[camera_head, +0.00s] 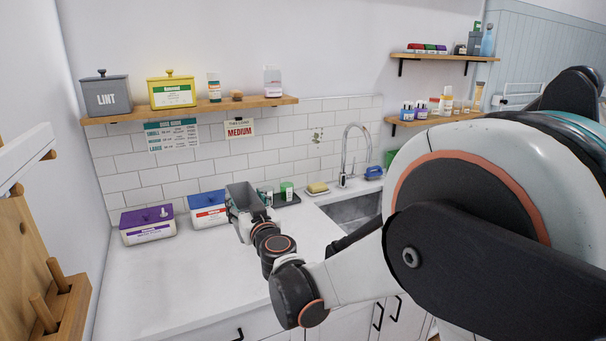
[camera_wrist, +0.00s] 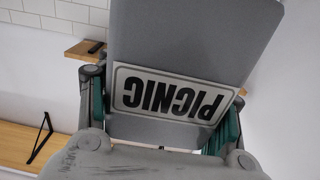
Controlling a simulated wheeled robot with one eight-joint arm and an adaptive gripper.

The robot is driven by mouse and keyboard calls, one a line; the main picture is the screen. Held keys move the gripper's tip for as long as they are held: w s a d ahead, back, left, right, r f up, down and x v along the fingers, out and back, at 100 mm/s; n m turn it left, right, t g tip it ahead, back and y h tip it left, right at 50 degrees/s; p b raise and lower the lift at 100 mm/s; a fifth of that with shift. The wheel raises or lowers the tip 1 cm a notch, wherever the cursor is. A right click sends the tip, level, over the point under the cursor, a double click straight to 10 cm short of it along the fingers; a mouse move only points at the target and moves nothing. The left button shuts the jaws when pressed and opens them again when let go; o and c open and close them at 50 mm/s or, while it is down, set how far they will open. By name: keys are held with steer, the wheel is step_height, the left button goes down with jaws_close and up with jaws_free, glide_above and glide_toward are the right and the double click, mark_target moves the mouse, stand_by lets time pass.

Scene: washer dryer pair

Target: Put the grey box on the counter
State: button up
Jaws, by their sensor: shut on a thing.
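My gripper (camera_head: 247,217) is shut on a grey box (camera_head: 241,191). The box is over the back part of the white counter (camera_head: 145,285), right of the white and blue box; I cannot tell whether it touches the counter. In the wrist view, the grey box (camera_wrist: 195,35) sits between the two fingers of my gripper (camera_wrist: 165,118). Its "PICNIC" label appears upside down in that view. My gripper and wrist hide part of the box in the head view.
A purple-lidded box (camera_head: 147,226) and a blue-lidded box (camera_head: 208,209) stand left of the held box. A grey LINT box (camera_head: 106,96) is on the shelf. The counter's front left is clear.

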steer(key=d+f+m+h, duration=0.2)
steer(key=d+h, duration=0.1)
steer(key=d, duration=1.1)
steer(key=w+d+f+m+t+h, duration=0.1)
steer(key=d+f+m+h, duration=0.1)
steer(key=d, duration=1.2)
steer(key=d+f+m+t+h, duration=0.1)
steer(key=d+h, duration=0.3)
steer(key=d, duration=1)
steer(key=shift+w+d+f+m, duration=0.2)
steer(key=shift+f+m, duration=0.3)
steer(key=shift+f, duration=0.4)
